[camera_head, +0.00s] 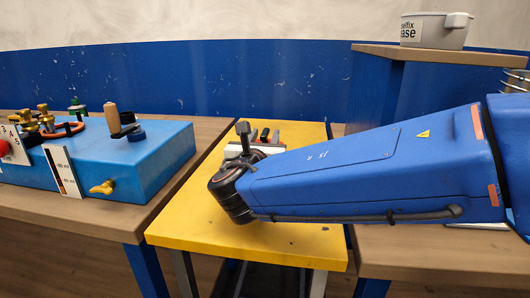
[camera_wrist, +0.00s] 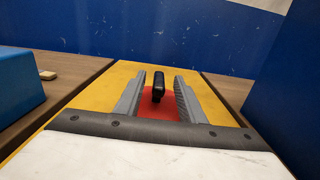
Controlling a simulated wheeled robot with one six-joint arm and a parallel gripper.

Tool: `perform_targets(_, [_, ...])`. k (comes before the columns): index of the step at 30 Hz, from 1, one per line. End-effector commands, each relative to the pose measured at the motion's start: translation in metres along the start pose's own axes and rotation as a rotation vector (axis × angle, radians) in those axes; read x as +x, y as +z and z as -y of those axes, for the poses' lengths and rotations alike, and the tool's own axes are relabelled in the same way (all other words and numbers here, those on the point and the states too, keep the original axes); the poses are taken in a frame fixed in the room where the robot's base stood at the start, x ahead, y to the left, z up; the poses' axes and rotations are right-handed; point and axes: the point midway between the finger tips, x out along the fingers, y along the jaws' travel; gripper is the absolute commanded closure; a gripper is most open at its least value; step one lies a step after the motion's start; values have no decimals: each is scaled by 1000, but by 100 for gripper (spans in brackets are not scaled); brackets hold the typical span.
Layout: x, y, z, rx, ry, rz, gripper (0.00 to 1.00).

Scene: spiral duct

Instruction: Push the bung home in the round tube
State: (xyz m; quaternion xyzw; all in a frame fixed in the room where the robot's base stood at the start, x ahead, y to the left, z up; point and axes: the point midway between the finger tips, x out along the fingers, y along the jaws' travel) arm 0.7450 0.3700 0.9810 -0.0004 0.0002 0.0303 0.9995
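My gripper (camera_wrist: 160,95) is open on the yellow table's side, its two grey fingers apart in the wrist view. A small black upright piece (camera_wrist: 158,85) shows between the fingers, with a gap on each side. It rises from a red surface (camera_wrist: 160,108). A tan cylinder (camera_head: 112,116) stands upright on the blue box (camera_head: 150,160) at the left, above a dark part. I cannot tell which piece is the bung, and no round tube opening is clearly visible.
The yellow table (camera_head: 200,230) lies under my arm, its front part clear. A brown bench (camera_head: 95,225) carries the blue box, with brass fittings (camera_head: 45,117) and a yellow tap (camera_head: 103,187). A white case (camera_head: 436,31) sits on a raised shelf (camera_head: 440,55) at right.

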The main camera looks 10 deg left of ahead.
Motion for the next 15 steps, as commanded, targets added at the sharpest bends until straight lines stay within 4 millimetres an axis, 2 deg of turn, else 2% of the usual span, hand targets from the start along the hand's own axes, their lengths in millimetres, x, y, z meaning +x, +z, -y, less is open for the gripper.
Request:
perform_targets(8, [14, -1, 0, 1, -3, 0, 64])
perform_targets(15, [46, -3, -1, 0, -3, 0, 64])
